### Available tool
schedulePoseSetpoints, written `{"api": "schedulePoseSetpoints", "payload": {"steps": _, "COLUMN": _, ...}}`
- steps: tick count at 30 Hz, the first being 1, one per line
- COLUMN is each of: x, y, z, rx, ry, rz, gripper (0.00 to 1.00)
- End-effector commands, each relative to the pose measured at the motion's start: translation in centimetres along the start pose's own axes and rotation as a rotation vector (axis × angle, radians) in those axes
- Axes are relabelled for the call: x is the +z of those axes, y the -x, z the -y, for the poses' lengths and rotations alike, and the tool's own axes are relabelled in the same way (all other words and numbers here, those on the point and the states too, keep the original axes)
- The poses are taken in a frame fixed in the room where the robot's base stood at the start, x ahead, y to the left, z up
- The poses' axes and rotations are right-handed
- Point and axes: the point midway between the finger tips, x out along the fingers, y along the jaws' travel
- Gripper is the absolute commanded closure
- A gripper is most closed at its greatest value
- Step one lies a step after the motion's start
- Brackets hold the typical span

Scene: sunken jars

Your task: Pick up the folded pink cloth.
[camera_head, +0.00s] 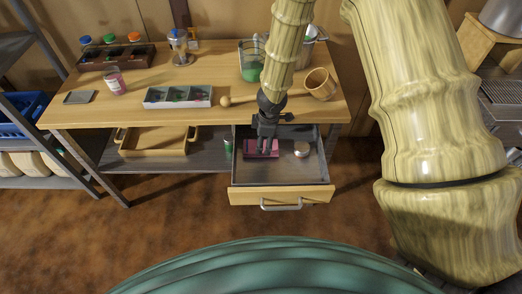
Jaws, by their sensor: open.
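The folded pink cloth (250,149) lies flat in the back left of an open drawer (283,176) under the wooden table. My gripper (263,148) is open and points down into the drawer, at the cloth. Its fingers cover part of the cloth. I cannot tell whether the fingertips touch it.
A small pale round thing (301,149) sits in the drawer, right of the cloth. On the tabletop (225,72) above stand a divided tray (178,97), a tilted wooden cup (320,84) and a green-filled glass container (250,69).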

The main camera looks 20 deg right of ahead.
Motion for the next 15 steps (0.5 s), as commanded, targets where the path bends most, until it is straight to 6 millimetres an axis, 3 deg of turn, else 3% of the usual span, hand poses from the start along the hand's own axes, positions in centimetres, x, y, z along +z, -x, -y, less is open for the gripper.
{"api": "schedulePoseSetpoints", "payload": {"steps": 15, "x": -0.4, "y": -4.9, "z": 0.1, "rx": -0.002, "ry": -0.002, "rz": 0.000, "gripper": 0.26}}
